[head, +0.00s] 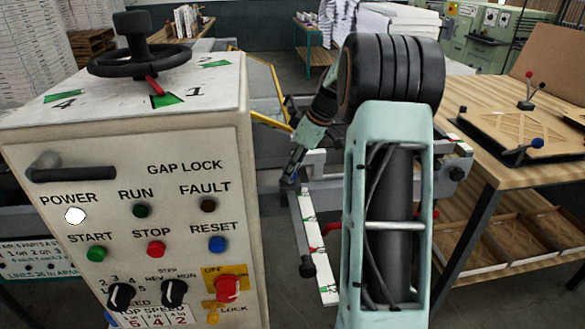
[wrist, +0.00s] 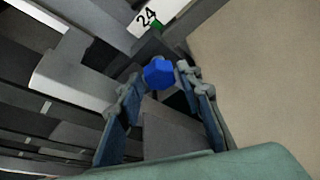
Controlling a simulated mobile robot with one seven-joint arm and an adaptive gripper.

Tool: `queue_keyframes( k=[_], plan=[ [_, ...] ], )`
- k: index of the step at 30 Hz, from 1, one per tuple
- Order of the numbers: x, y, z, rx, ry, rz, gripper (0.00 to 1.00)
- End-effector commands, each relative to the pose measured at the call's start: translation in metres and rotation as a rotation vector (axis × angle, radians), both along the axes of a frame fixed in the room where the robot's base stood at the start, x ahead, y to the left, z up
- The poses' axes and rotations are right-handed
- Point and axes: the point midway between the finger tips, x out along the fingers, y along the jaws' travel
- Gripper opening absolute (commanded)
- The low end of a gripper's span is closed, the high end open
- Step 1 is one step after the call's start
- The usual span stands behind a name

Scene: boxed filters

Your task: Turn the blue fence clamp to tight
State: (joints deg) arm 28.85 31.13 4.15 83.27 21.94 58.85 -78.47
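The blue fence clamp shows in the wrist view as a blue faceted knob (wrist: 158,72). It lies just beyond my gripper (wrist: 162,105), between the lines of its two blue-grey fingers. The fingers are apart, and I see nothing held between them; whether either touches the knob I cannot tell. In the head view my gripper (head: 292,172) points down at the top end of a grey bar, behind and right of the control cabinet. The clamp cannot be told apart from the fingertips there. Which way the clamp is turned is not clear.
A control cabinet (head: 125,130) with a black handwheel (head: 140,58) stands close on the left. A dark-knobbed bar (head: 305,240) and a marked white scale (head: 318,245) run below my gripper.

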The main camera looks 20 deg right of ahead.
Motion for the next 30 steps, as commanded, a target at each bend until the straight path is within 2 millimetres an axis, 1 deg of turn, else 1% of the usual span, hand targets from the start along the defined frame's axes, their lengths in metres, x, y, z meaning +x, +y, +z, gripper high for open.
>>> queue_keyframes(
  k=[6,15,23,30],
  plan=[
    [0.0000,0.0003,-0.0004,0.000,0.000,0.000,0.33],
    [0.0000,0.0001,-0.0001,0.000,0.000,0.000,0.01],
    [-0.0006,0.0008,-0.0012,0.000,0.001,-0.029,0.01],
    [-0.0011,0.0021,-0.0021,-0.001,-0.001,-0.152,0.01]
  ],
)
